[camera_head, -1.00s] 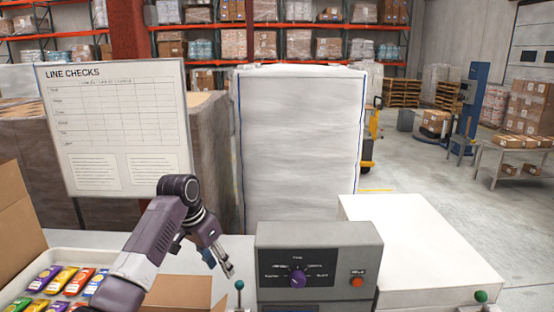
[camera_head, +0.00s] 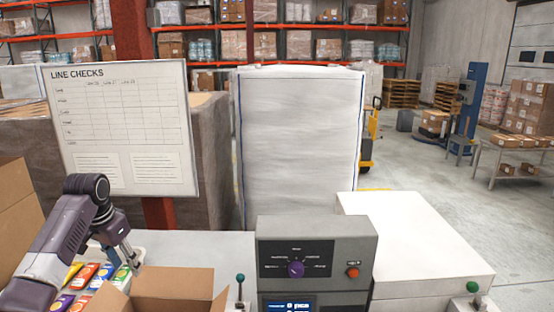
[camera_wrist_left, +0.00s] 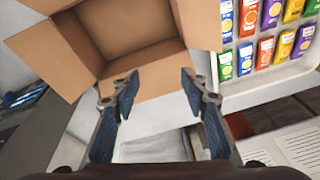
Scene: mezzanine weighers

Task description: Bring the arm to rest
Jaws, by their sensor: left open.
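My left arm comes in from the left in the head view, bent at a dark joint. Its left gripper (camera_head: 130,262) points down above the worktop, near the coloured packets and the open cardboard box (camera_head: 172,278). In the left wrist view the left gripper (camera_wrist_left: 158,80) has its two fingers spread apart with nothing between them. The box (camera_wrist_left: 125,30) lies beyond the fingertips and looks empty inside. My right gripper is not in view.
Coloured packets (camera_head: 82,272) lie in a white tray (camera_wrist_left: 265,92). A grey control box (camera_head: 318,250) with a purple knob and a white block (camera_head: 415,240) stand to the right. A LINE CHECKS board (camera_head: 120,125) and a wrapped white stack (camera_head: 300,140) stand behind.

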